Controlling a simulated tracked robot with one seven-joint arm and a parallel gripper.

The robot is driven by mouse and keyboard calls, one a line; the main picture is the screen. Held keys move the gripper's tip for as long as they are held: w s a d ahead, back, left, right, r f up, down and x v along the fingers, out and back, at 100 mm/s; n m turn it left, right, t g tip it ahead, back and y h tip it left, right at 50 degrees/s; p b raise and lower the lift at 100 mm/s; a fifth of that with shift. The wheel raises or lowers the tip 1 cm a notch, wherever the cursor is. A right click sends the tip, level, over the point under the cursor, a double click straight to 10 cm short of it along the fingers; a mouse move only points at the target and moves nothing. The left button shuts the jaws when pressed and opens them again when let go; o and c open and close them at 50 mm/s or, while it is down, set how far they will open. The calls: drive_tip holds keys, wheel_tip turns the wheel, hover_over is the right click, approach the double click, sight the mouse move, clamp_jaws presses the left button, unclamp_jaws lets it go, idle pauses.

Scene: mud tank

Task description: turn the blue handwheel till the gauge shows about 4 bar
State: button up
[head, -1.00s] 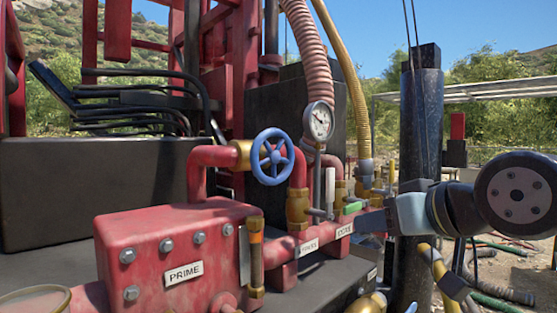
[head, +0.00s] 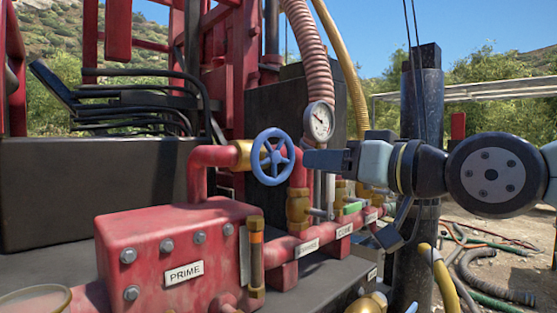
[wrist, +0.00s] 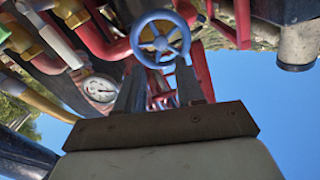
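The blue handwheel (head: 273,133) is mounted on a brass fitting on the red pipework, left of my gripper in the head view. The round white-faced gauge (head: 319,121) stands just right of and above it; its needle is too small to read. My gripper (head: 306,159) is level with the wheel, its fingers pointing left at it, with a small gap seen between fingertips and rim. In the wrist view, the two fingers (wrist: 158,78) are apart and empty, and the handwheel (wrist: 160,14) lies just beyond their tips. The gauge (wrist: 99,88) also shows there, left of the fingers.
A red box labelled PRIME (head: 175,250) is at the front left. Below my gripper are small valves, including a green handle (head: 353,207), on a red labelled manifold. A ribbed hose (head: 304,50) rises behind the gauge. A dark post (head: 421,90) stands behind my arm.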

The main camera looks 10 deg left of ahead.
sight(277, 159)
drive_tip(key=x, duration=1)
drive_tip(key=shift+w+a, duration=0.15)
drive_tip(key=shift+a, duration=0.1)
clamp_jaws()
